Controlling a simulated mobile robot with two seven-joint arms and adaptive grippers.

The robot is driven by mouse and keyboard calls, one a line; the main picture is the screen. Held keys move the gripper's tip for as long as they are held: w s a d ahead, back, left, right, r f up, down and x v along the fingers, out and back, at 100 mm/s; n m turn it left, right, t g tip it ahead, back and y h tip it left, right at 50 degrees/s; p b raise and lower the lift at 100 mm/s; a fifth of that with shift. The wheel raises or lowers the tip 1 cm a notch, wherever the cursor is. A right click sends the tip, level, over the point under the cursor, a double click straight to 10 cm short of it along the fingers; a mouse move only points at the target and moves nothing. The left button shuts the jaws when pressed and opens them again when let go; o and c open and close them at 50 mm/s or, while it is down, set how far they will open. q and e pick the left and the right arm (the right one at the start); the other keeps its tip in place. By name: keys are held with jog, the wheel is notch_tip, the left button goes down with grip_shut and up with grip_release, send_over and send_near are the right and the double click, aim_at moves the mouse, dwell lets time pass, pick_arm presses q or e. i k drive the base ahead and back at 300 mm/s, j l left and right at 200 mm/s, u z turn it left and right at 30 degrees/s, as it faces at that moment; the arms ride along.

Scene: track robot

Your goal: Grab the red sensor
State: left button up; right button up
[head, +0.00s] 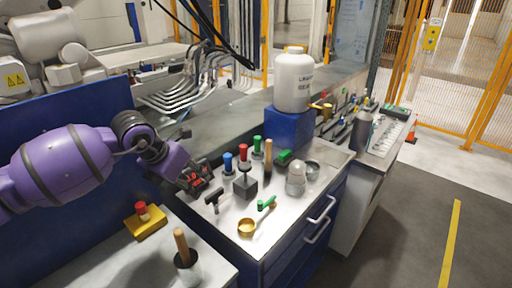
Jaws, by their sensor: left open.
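A small red-topped piece (243,152) stands on the metal bench between a blue-topped piece (227,161) and a green-topped piece (257,145). Another red piece (141,209) sits on a yellow block (147,226) on the lower left bench. I cannot tell from looks alone which of the two is the red sensor. My left gripper (202,184), on the purple arm, is open at the left end of the metal bench, left of the upright red-topped piece and apart from it. Some red shows around its dark fingers; what it belongs to is unclear. My right gripper is not in view.
A black T-handled tool (214,199) and a dark grey block (245,187) stand close to the gripper. A brass cup (247,228), a wooden-handled tool (268,158) and a glass jar (296,178) stand farther right. A white canister (294,82) rests on a blue box (289,130) behind.

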aim_at(243, 148)
jog(key=i+l, duration=0.55)
jog(key=i, duration=0.2)
